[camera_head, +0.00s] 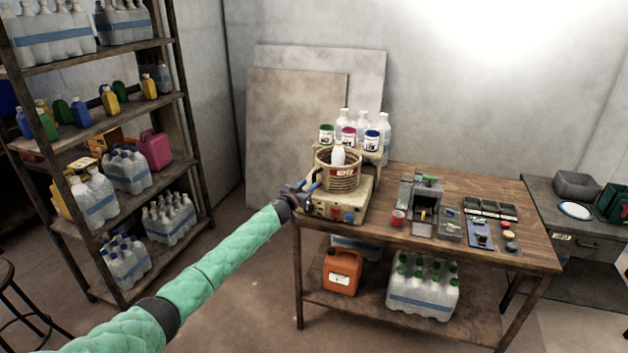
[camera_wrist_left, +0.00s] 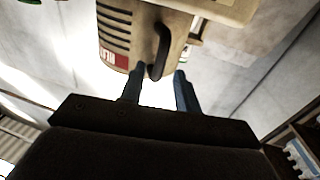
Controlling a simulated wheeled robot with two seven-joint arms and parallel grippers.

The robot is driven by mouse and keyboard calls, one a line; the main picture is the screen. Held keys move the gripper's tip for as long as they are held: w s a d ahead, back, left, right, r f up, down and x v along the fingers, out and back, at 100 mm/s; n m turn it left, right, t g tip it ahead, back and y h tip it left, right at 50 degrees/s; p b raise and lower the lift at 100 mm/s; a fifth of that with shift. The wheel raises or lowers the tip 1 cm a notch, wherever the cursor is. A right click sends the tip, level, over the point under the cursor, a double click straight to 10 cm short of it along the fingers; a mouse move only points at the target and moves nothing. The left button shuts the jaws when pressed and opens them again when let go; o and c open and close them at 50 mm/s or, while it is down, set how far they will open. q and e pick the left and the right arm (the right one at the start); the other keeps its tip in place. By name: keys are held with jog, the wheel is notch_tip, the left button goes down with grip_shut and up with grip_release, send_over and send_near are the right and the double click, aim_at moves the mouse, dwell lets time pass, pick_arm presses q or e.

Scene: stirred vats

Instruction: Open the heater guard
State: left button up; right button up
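The heater guard (camera_head: 337,182) is a beige, slotted round shell with a red label, standing on a heater base (camera_head: 338,205) at the table's left end. A white bottle (camera_head: 338,155) pokes up out of it. In the left wrist view the guard (camera_wrist_left: 115,30) shows its slots, part of the red label and a dark curved handle (camera_wrist_left: 163,48). My left gripper (camera_head: 313,184) is at the guard's left side. Its two blue fingers (camera_wrist_left: 158,78) are apart, with the handle's lower end at the gap between their tips; contact is not clear. My right gripper is not in view.
Bottles and jars with coloured lids (camera_head: 348,136) stand behind the guard. A red can (camera_head: 398,218) and a grey device (camera_head: 422,200) stand to its right on the table (camera_head: 470,250). A loaded shelf rack (camera_head: 190,150) is at the left. Floor between is clear.

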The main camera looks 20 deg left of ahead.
aim_at(314, 180)
pick_arm(q)
jog(key=x, duration=0.3)
jog(key=shift+w, duration=0.2)
jog(key=shift+w+d, duration=0.1)
jog(key=shift+w, duration=0.5)
jog(key=shift+w+d, duration=0.15)
jog(key=shift+w, duration=0.15)
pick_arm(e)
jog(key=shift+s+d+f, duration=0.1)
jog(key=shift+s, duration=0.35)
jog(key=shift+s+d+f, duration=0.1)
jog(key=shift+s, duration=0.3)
pick_arm(q)
grip_shut()
